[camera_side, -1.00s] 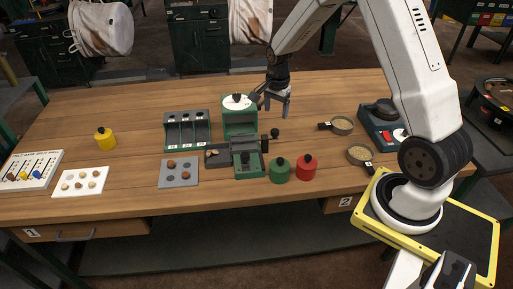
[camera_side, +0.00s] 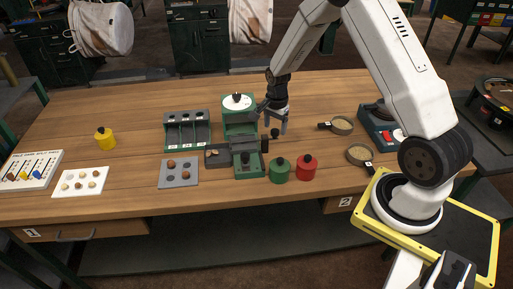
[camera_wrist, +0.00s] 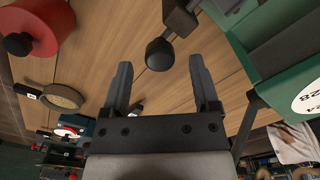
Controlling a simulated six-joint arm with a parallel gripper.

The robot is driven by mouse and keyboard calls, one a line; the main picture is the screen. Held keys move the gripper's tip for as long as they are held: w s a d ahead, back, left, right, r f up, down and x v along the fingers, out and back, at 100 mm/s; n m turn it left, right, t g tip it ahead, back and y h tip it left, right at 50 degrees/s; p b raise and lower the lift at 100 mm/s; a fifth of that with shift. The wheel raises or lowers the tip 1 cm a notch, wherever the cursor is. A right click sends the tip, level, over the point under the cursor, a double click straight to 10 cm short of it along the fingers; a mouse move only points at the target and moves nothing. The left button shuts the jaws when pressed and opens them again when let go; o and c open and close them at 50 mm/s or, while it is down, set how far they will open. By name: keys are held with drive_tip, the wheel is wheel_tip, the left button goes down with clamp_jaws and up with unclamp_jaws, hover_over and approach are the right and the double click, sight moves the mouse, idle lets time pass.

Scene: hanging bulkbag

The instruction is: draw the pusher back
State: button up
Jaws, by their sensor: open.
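The green machine (camera_side: 240,130) stands near the middle of the bench, with a white dial on top. At its right side is a black round knob (camera_side: 275,133), which looks like the pusher's handle. In the wrist view the knob (camera_wrist: 160,55) shows just beyond the gap between my fingertips, near a dark block (camera_wrist: 181,18). My gripper (camera_side: 275,122) points down, open and empty, close above the knob. Its two fingers (camera_wrist: 160,65) stand apart in the wrist view. I cannot tell whether the fingers touch the knob. The link between knob and machine is partly hidden.
A green jar (camera_side: 279,171) and a red jar (camera_side: 306,169) stand in front of the knob. Two pans of grain (camera_side: 342,125) and a scale (camera_side: 383,122) are to the right. A green-and-grey rack (camera_side: 187,131) stands left of the machine. Bench behind my gripper is clear.

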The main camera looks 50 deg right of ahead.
drive_tip(key=shift+f, duration=0.7)
clamp_jaws()
idle(1.1)
